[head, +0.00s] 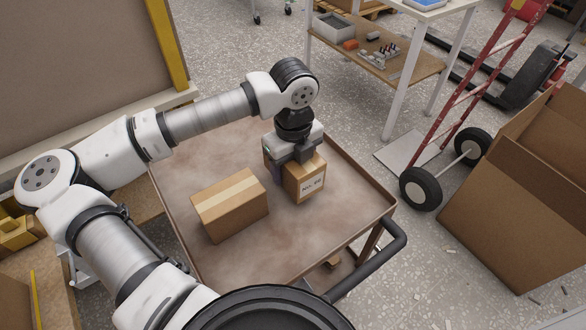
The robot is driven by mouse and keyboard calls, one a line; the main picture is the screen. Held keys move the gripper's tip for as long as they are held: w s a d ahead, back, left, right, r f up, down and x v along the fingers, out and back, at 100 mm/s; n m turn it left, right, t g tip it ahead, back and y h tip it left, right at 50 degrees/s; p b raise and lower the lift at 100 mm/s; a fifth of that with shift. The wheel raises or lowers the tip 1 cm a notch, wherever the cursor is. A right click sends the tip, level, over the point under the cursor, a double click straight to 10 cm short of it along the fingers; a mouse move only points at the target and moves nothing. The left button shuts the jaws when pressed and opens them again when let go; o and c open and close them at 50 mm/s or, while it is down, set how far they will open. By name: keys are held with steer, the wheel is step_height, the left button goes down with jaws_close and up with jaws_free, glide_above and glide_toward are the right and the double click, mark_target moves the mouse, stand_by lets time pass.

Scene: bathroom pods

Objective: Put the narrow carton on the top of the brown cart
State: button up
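The narrow carton (312,185) is a small brown box with a printed white label on its front face. It is over the right part of the brown cart's top (245,250), and its lower edge looks at or very near the surface. My gripper (290,163) points down at the carton from above. Its dark fingers are at the carton's upper left and top, hiding part of it. Whether the fingers press on the carton is not clear.
A wider taped carton (230,205) lies on the cart to the left of the narrow one. The cart has a raised rim and a black handle (370,262) at front right. A red hand truck (465,110) and a large open box (520,205) stand to the right.

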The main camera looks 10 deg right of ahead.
steer(key=shift+f, duration=1.25)
steer(key=shift+f, duration=0.2)
steer(key=o, duration=1.3)
steer(key=shift+r, duration=0.1)
step_height(320, 180, up, 12)
steer(key=shift+r+b, duration=0.15)
steer(key=shift+b, duration=0.8)
